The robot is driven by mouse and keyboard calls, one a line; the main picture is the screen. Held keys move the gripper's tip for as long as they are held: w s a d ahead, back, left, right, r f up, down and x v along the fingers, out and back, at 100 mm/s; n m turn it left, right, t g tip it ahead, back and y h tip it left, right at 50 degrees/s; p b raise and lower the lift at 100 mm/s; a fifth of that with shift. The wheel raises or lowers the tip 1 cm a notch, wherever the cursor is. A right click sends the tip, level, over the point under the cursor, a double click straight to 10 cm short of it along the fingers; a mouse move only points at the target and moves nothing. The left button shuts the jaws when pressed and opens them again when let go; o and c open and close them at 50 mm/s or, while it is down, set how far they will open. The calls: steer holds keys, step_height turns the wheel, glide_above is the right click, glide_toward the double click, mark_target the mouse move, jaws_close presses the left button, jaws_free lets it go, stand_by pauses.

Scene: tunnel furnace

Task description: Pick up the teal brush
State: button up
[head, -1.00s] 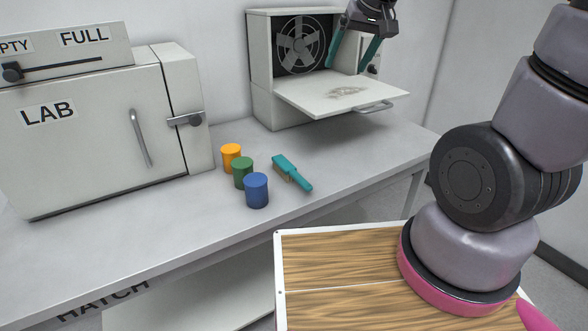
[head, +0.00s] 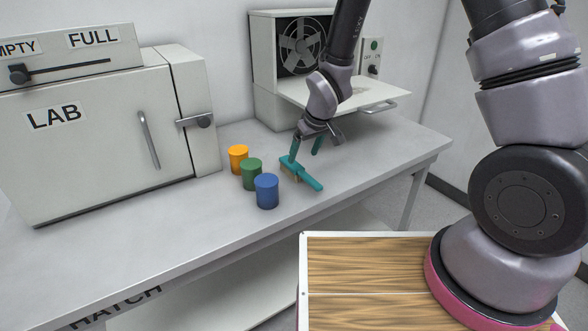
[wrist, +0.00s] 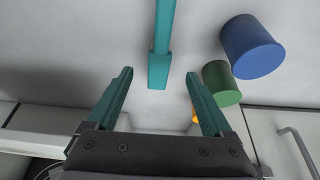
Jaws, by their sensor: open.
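The teal brush (head: 302,174) lies on the grey table, to the right of the cylinders, bristles facing down. In the wrist view the brush (wrist: 161,55) points toward the space between my fingers, its near end a little beyond the fingertips. My gripper (head: 306,150) has teal fingers and is open and empty. In the head view one finger appears close over the back end of the brush; I cannot tell if it touches. In the wrist view my gripper (wrist: 161,82) has one finger on each side of the brush's line.
Orange (head: 238,159), green (head: 251,174) and blue (head: 267,191) cylinders stand left of the brush. A LAB cabinet (head: 100,130) is at the left. A fan box with a lowered shelf (head: 385,98) stands behind. The table (head: 385,165) is clear to the right.

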mark_target(297, 167)
steer(key=x, duration=0.6)
steer(key=shift+w+a+f, duration=0.15)
steer(key=shift+w+f, duration=0.1)
steer(key=shift+w, duration=0.05)
jaws_close()
